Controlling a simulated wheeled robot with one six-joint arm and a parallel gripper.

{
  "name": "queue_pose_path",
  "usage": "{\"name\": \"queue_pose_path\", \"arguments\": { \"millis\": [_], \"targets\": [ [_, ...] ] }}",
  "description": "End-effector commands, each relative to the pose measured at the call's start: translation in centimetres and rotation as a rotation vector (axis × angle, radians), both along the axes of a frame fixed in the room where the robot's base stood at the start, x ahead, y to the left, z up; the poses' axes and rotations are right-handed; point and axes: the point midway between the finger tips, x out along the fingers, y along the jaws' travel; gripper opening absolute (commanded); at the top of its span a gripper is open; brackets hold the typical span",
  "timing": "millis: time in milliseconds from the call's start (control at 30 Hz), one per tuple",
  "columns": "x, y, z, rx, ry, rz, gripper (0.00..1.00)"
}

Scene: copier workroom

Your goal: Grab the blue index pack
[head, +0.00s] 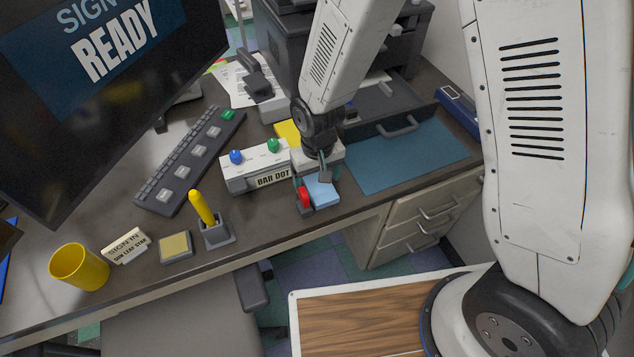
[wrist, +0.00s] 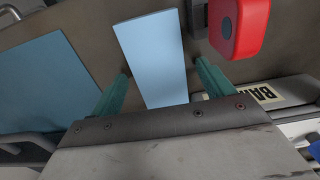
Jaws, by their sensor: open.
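The blue index pack (head: 322,192) is a light blue block near the front edge of the desk. My gripper (head: 316,178) is right above its back end in the head view and partly hides it. In the wrist view the pack (wrist: 153,55) runs between the two teal fingers of my gripper (wrist: 160,88), which are open. There is a gap on each side, and neither finger visibly touches the pack. How far the fingertips are above the desk is hard to tell.
A red object (head: 304,197) stands close beside the pack, also large in the wrist view (wrist: 240,25). A white "BAR DOT" box (head: 238,175) with knobs is to the left. A blue mat (head: 410,155) lies right. An open grey drawer (head: 390,108) is behind.

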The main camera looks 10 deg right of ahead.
Motion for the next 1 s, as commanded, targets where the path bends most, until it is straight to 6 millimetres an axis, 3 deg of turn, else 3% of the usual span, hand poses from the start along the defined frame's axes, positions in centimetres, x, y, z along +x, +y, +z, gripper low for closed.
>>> {"name": "queue_pose_path", "arguments": {
  "millis": [67, 267, 667, 1000],
  "targets": [
    [0.0, 0.0, 0.0, 0.000, 0.000, 0.000, 0.80],
    [0.0, 0.0, 0.0, 0.000, 0.000, 0.000, 0.30],
    [0.1, 0.1, 0.6, 0.002, -0.003, 0.000, 0.30],
    [0.1, 0.1, 5.0, 0.002, -0.005, 0.000, 0.30]
  ]
}}
